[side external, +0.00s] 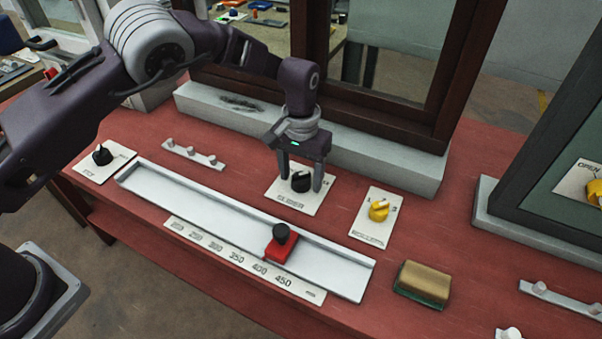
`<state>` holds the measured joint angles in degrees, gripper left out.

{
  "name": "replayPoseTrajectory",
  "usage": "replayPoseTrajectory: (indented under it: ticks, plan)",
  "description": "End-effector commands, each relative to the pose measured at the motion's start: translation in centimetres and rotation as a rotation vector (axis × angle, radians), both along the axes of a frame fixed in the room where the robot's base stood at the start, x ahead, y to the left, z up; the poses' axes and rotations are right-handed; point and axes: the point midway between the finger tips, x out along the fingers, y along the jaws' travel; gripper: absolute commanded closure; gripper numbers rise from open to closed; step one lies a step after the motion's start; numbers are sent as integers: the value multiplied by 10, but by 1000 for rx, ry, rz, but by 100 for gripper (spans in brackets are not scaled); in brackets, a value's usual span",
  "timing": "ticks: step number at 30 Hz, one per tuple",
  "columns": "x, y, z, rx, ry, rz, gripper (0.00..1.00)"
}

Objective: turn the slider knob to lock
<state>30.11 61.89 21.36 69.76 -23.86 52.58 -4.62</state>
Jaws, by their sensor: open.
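My gripper (302,176) points down over a black knob (301,183) on a white labelled plate (292,203) in the middle of the table. Its fingers are open, one on each side of the knob. I cannot tell whether they touch it. The plate's lettering is too small to read, and the gripper covers part of it. A red slider block (279,250) with a round black knob on top (285,233) sits in the long pale track (180,196), towards its right end, near the 400 mark of the number scale (237,256).
A yellow knob (379,211) on a white plate stands close to the right of my gripper. A sponge-like block (424,282) lies at the front right. Another black knob (102,155) is at the left. A window frame on a pale sill (390,163) rises behind.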

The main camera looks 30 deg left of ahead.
Motion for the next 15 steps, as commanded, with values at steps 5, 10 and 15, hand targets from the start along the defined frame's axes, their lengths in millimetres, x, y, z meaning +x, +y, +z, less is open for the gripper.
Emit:
replayPoseTrajectory:
  ticks: [5,10,15]
  plan:
    - [0,0,0,0,0,0,46]
    - [0,0,1,0,0,0,79]
    - [0,0,1,0,0,1,100]
